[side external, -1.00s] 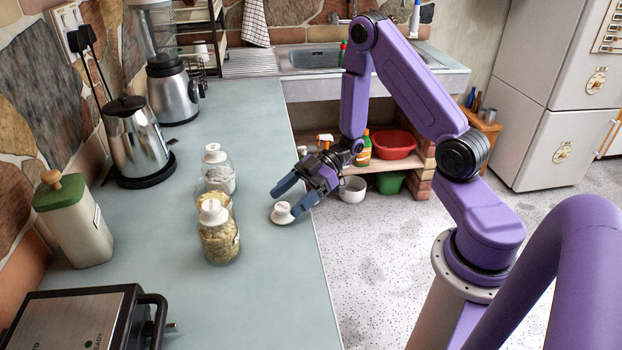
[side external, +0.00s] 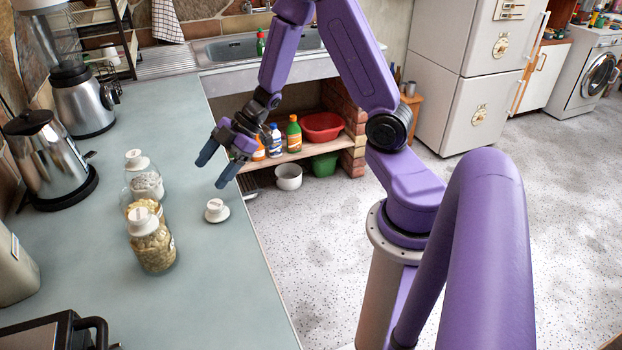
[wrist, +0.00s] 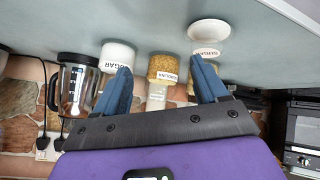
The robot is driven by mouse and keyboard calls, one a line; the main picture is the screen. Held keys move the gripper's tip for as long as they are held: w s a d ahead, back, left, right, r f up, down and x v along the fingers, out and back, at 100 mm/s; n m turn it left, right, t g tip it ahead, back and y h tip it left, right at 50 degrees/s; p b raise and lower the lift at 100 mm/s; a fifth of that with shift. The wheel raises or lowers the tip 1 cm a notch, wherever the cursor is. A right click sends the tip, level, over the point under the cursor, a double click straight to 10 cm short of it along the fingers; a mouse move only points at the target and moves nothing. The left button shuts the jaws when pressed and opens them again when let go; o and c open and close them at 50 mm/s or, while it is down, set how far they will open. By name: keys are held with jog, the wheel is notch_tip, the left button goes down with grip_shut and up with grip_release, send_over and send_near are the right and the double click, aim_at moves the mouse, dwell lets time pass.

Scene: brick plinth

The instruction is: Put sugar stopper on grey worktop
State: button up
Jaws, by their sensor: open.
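The sugar stopper (side external: 216,211) is a white, round-based stopper sitting on the grey worktop (side external: 190,285), close to its front edge.
Several glass jars stand left of the stopper; the front one (side external: 153,249) holds pale yellow food. A steel kettle (side external: 55,155) and a blender (side external: 82,100) stand along the wall. The worktop right of the jars is mostly clear. A sink (side external: 240,47) lies beyond.

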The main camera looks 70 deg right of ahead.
aim_at(216, 199)
jog(key=a+r+h, duration=0.1)
jog(key=s+a+r+h, duration=0.1)
jog(key=a, duration=0.1)
jog(key=s+a+r+m+h, duration=0.1)
jog(key=r, duration=0.1)
jog(key=shift+a+r+t+h, duration=0.1)
jog(key=shift+a+t+h, duration=0.05)
jog(key=shift+t+h, duration=0.25)
jog(key=s+r+g+h, duration=0.1)
jog(key=s+r+g, duration=0.1)
jog(key=s, duration=1)
jog(key=s+a+r+m+g+h, duration=0.1)
jog(key=s+g, duration=0.3)
jog(key=s, duration=0.9)
jog(key=shift+s+a+r+h, duration=0.15)
jog(key=shift+s+r+h, duration=0.1)
jog(key=shift+r+h, duration=0.35)
